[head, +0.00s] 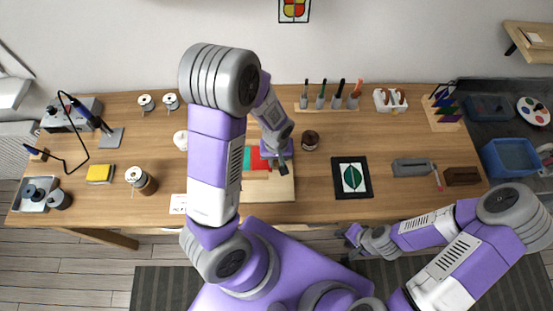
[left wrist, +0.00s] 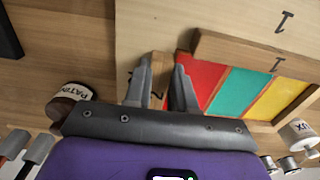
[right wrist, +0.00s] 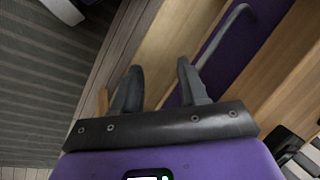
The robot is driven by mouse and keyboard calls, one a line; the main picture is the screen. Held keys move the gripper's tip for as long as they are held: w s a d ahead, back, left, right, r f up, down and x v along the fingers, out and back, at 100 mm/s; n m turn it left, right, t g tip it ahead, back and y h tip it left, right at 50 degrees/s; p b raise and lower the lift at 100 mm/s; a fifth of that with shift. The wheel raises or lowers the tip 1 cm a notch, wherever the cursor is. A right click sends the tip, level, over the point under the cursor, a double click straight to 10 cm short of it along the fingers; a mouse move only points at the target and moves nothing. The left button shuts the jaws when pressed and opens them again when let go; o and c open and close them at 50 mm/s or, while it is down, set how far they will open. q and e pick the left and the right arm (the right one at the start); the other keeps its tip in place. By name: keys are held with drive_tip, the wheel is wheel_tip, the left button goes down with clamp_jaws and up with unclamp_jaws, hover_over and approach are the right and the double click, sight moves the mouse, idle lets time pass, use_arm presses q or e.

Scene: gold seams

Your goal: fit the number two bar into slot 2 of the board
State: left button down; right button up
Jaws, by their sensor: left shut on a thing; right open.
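The pale wooden board (head: 286,189) lies on the table at the front centre, with red, teal and yellow panels on it. In the left wrist view the board (left wrist: 150,22) shows a printed 1 beside a wooden bar marked 1 (left wrist: 240,54), which lies along the panels' edge. My left gripper (head: 281,162) is over the board and shut on a short wooden bar, the number two bar (left wrist: 158,72), beside the red panel (left wrist: 203,78). The fingers hide most of this bar; I cannot tell whether it is seated. My right gripper (head: 353,238) is open and empty off the table's front edge; its fingers also show in the right wrist view (right wrist: 158,82).
A brown-lidded jar (head: 310,139) stands right of my left gripper, and a pen rack (head: 330,108) behind it. A framed leaf panel (head: 352,178) lies right of the board. Bare table separates the board from that panel.

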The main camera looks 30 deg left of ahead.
idle(0.3)
use_arm(q)
drive_tip(key=shift+c, duration=1.9)
unclamp_jaws()
drive_tip(key=shift+r, duration=0.1)
drive_tip(key=shift+r+p, duration=2.95)
drive_tip(key=shift+r, duration=0.5)
drive_tip(key=shift+s+f, duration=0.1)
